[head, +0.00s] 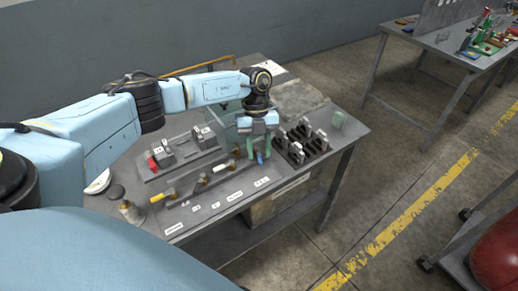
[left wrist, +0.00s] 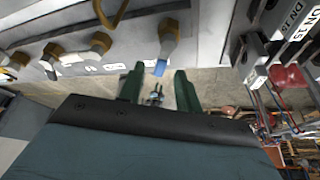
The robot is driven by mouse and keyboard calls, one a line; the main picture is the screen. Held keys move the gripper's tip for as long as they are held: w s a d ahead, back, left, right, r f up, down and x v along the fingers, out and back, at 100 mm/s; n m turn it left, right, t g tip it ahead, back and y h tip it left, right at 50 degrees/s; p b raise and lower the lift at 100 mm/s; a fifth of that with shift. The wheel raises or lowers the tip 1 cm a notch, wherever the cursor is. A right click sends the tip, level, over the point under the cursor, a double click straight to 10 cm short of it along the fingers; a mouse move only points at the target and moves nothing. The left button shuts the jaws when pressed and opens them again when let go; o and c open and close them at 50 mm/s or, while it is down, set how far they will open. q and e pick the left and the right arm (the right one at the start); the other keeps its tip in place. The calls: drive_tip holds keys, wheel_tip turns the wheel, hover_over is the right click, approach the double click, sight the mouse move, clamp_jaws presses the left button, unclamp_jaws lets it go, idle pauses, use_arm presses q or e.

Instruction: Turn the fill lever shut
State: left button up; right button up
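A row of brass valves with coloured levers runs along the front of the bench panel. The rightmost has a blue lever (head: 260,157); others have a white lever (head: 220,167) and a yellow lever (head: 158,198). The labels are too small to read, so I cannot tell which is the fill lever. My left gripper (head: 255,148) is at the blue lever, pointing down. In the left wrist view its green fingers (left wrist: 158,78) stand apart, with the blue lever (left wrist: 158,67) showing between their tips, contact unclear. My right gripper is not in view.
A dark rack with several grey-topped pieces (head: 305,140) stands close right of the left gripper. Grey blocks and a red part (head: 153,162) sit behind the valves. A second bench (head: 440,45) is at the back right. A red rounded object (head: 495,262) is at lower right.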

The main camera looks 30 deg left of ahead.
use_arm(q)
drive_tip(key=shift+s+f, duration=0.1)
drive_tip(key=shift+f, duration=0.1)
clamp_jaws()
